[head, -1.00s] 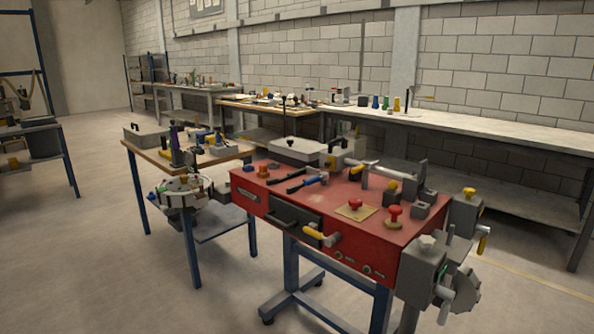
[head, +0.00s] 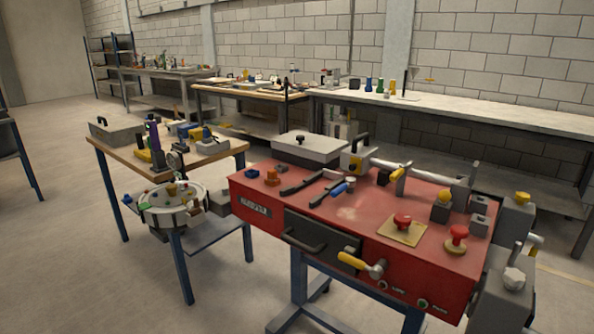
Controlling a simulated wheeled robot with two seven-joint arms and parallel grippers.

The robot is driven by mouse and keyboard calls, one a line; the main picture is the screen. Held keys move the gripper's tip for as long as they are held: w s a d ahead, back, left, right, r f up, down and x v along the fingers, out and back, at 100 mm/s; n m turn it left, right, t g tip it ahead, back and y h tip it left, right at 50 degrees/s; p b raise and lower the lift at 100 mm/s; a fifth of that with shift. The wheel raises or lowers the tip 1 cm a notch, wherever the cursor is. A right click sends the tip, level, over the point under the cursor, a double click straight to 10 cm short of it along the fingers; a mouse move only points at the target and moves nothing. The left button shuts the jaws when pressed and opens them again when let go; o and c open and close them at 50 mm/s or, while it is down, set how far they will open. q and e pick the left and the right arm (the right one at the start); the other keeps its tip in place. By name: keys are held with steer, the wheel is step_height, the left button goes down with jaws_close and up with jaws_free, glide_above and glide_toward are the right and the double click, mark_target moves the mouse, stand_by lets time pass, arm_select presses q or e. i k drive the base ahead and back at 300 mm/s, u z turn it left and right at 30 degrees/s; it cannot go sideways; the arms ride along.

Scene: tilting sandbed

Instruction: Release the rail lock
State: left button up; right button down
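A red-topped workstation (head: 300,213) stands in front of me. A light-coloured rail or rod (head: 432,176) runs along its back right between grey brackets. A small yellow-handled lever (head: 396,174) sits at the left bracket. A larger yellow-handled lever (head: 358,262) sticks out of the front face beside a dark drawer (head: 315,240). I cannot tell which part is the rail lock. Neither of my grippers is in view.
Red knobs (head: 402,221) and a blue-handled tool (head: 338,189) are on the red top. A wooden-topped table (head: 120,151) with a round fixture (head: 173,205) below stands left. A long bench (head: 480,122) lines the wall. The left foreground floor is clear.

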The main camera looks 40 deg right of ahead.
mark_target(350, 182)
steer(key=z, duration=0.4)
steer(key=i, duration=0.9)
steer(key=z, duration=0.55)
